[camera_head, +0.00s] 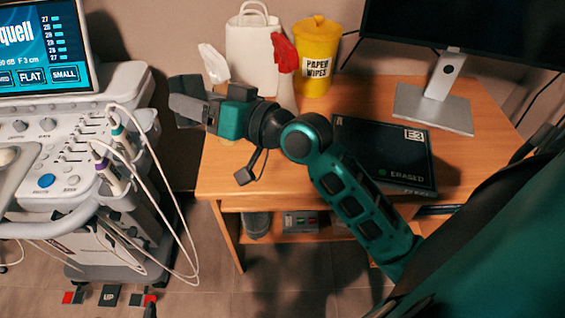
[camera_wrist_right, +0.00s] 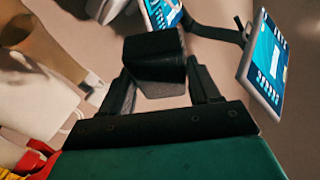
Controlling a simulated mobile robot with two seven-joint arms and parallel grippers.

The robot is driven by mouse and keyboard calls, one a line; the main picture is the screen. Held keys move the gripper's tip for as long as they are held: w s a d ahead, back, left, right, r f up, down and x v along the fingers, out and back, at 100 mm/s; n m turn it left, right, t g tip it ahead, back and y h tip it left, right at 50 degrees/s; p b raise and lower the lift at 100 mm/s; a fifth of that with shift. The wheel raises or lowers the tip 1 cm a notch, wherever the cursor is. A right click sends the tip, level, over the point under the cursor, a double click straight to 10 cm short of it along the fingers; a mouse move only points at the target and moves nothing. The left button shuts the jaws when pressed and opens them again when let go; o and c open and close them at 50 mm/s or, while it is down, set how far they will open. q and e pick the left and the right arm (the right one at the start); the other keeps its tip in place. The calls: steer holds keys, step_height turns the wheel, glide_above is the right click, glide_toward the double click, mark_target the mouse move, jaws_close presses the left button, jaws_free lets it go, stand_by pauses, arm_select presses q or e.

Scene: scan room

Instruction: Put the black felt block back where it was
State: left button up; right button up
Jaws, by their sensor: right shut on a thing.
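The black felt block (camera_wrist_right: 155,58) sits between the two fingers of my right gripper (camera_wrist_right: 160,88) in the right wrist view. My right gripper (camera_head: 187,104) is shut on it and held in the air. In the head view it is seen over the gap between the ultrasound cart and the desk's left end. There the dark block and the dark fingers are hard to tell apart. My left gripper is not in view.
The ultrasound cart (camera_head: 45,210) with cabled probes stands at left. The wooden desk (camera_head: 270,185) bears a white bag (camera_head: 252,50), a yellow paper wipes tub (camera_head: 316,60), a black case (camera_head: 385,145) marked ERASED, and a monitor stand (camera_head: 435,108). Foot pedals (camera_head: 110,296) lie on the floor.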

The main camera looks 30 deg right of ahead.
steer(key=shift+w+a+n+g+y, duration=0.2)
steer(key=shift+n+g, duration=0.25)
steer(key=shift+g, duration=0.15)
steer(key=shift+w+a+n+g+y, duration=0.1)
steer(key=shift+a+n+g+y, duration=0.1)
steer(key=shift+n+g, duration=0.35)
steer(key=shift+w+f+n+g, duration=0.1)
steer(key=shift+f+n+g, duration=0.3)
steer(key=shift+g, duration=0.55)
steer(key=n+g, duration=0.2)
steer(key=g, duration=0.1)
steer(key=shift+d+f+n, duration=0.2)
steer(key=shift+f+n, duration=0.15)
steer(key=shift+n, duration=0.05)
steer(key=s+d+n+g+h, duration=0.2)
steer(key=d+n+g, duration=0.1)
steer(key=d, duration=0.4)
steer(key=s+d+r+n+g+h, duration=0.1)
steer(key=s+d+n+g+h, duration=0.1)
steer(key=d, duration=0.6)
steer(key=shift+s+r+n+g+h+p, duration=0.25)
steer(key=shift+s+n+g+h+p, duration=0.15)
steer(key=shift+s+n+h, duration=0.3)
steer(key=shift+f, duration=0.1)
